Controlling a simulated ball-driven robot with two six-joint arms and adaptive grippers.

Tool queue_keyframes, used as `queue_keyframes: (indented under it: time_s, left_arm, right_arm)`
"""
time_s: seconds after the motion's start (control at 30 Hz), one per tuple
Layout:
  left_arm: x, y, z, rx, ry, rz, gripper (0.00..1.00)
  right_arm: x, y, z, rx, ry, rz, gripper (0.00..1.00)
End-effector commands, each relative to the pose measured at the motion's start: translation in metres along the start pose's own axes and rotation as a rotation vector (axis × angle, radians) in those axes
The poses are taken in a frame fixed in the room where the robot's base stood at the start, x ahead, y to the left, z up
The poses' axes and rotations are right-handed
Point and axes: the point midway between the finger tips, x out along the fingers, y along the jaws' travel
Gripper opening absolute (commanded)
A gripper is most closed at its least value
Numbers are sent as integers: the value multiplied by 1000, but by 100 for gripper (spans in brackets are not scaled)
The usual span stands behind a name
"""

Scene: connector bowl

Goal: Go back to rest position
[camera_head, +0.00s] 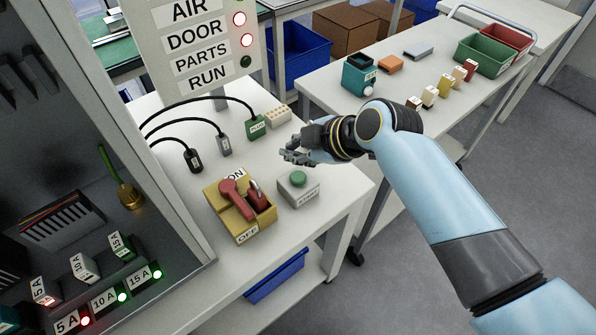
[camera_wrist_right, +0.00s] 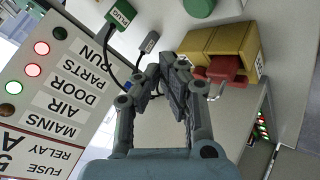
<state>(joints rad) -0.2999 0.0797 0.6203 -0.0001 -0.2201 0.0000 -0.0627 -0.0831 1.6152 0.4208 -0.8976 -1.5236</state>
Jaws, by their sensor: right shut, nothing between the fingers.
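My right gripper (camera_head: 297,150) is in the air above the white table, just behind the grey box with a green button (camera_head: 298,182). It is shut and empty. In the right wrist view its fingertips (camera_wrist_right: 166,72) meet near the middle, with the yellow switch box (camera_wrist_right: 225,42) to the right of them. In the head view that yellow box (camera_head: 243,222) carries a red lever (camera_head: 233,198) and the labels ON and OFF. My left gripper is not in the head view.
Black cables end in a green plug (camera_head: 257,130), a grey plug (camera_head: 224,145) and a black plug (camera_head: 193,160) on the table. A sign panel (camera_head: 165,50) and an open cabinet stand at left. A second table with bins (camera_head: 484,55) and small blocks is behind my right arm.

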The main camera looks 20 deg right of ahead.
Motion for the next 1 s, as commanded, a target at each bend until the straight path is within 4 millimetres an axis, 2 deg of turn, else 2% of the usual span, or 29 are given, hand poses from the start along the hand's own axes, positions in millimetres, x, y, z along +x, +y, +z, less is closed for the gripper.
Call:
queue_keyframes:
  time_s: [0.57, 0.67, 0.77, 1.0]
  left_arm:
    - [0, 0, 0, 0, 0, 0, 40]
    - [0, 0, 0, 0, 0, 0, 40]
    - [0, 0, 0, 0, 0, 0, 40]
    - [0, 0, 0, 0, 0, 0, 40]
  right_arm:
    - [0, 0, 0, 1, 0, 0, 0]
    - [-6, -4, 5, 27, -14, -10, 0]
    - [-30, -17, 19, 131, -66, -37, 0]
    - [-128, -58, 59, 559, -311, -63, 0]
